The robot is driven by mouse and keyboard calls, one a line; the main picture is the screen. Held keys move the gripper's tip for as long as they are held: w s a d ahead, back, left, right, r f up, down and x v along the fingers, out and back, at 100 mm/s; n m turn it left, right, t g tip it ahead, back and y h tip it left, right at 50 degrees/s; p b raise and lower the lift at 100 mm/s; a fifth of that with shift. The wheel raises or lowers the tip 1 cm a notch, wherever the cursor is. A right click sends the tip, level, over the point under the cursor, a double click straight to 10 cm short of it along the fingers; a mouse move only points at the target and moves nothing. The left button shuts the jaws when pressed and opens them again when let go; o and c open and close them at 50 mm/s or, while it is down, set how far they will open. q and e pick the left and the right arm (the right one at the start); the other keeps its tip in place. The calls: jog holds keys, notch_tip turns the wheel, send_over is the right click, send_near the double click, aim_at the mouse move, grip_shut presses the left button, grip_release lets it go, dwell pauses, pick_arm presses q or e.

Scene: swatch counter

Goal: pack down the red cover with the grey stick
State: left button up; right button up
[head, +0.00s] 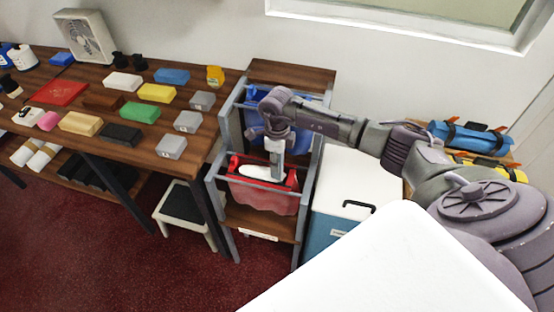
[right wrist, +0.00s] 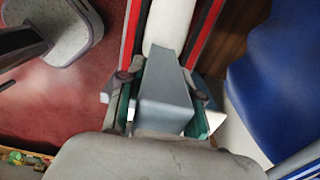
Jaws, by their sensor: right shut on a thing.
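My right gripper (head: 273,138) is above the cover, shut on the grey stick (head: 277,167). The stick points down, its lower end at the cover's mouth beside the white thing; I cannot tell whether they touch. In the right wrist view the stick (right wrist: 165,90) sits between both fingers. My left gripper is not in view.
A blue cover (head: 290,137) hangs behind the red one in the same frame (head: 308,180). A white-lidded blue cooler (head: 345,180) stands close on the right. On the left, a wooden table (head: 200,150) carries coloured blocks, with a stool (head: 183,215) beneath.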

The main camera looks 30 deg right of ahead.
jog(key=shift+r, duration=0.15)
jog(key=shift+r+p, duration=3.5)
jog(key=shift+r, duration=1.9)
